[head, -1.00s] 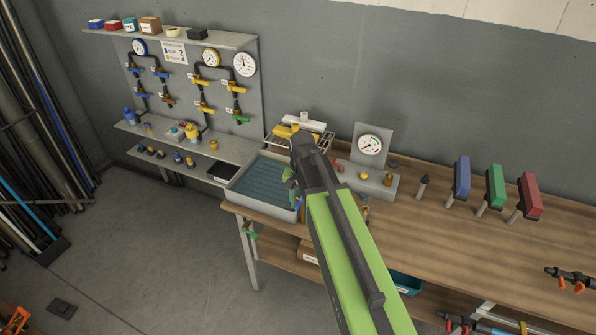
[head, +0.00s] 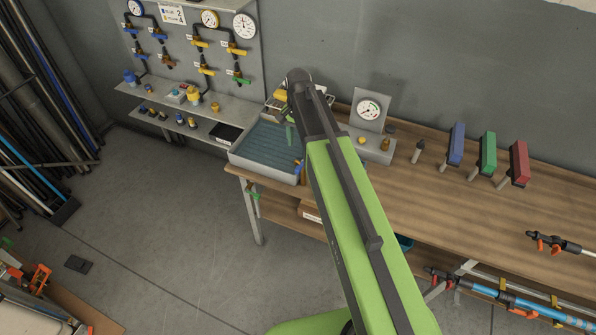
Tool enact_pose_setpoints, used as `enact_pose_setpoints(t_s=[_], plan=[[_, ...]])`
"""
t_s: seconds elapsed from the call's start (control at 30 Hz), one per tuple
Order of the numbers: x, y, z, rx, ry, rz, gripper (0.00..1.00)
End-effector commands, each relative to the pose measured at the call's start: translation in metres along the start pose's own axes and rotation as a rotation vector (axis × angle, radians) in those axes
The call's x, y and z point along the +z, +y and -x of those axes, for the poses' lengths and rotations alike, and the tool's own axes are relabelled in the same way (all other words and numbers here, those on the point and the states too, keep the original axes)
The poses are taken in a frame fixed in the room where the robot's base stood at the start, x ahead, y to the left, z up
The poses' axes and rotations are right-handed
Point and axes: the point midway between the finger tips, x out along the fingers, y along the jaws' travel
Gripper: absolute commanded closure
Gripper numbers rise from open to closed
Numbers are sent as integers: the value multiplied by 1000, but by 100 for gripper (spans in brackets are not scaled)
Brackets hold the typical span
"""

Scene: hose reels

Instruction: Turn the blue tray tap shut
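A grey tray (head: 238,163) with a ribbed blue-green floor sits at the left end of the wooden bench. A small blue piece (head: 298,166), with some orange by it, shows at the tray's right edge beside my arm; it may be the blue tap, but its setting is too small to tell. A green-handled tap (head: 253,191) hangs below the tray's front edge. My arm reaches over the bench, its dark end above the tray's right side. A green piece below it, probably my gripper (head: 290,134), is over the tray; its fingers cannot be made out.
A gauge on a grey stand (head: 371,112) is right of my arm. Blue (head: 456,144), green (head: 487,153) and red (head: 518,162) blocks stand along the bench. A panel of valves and gauges is on the wall at left. Floor is open in front of the tray.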

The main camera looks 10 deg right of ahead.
Motion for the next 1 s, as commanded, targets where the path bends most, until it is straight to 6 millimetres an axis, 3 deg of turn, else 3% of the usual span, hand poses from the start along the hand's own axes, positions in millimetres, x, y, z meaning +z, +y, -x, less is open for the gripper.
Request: enact_pose_setpoints(t_s=[0.03,0.5,0.63,0.9,1.0], plan=[[0,0,-23,0,0,0,60],[0,1,-117,0,0,-1,60],[0,1,-127,0,0,-1,60],[-1,1,-125,0,0,-1,60],[-1,1,-125,0,0,-1,73]])
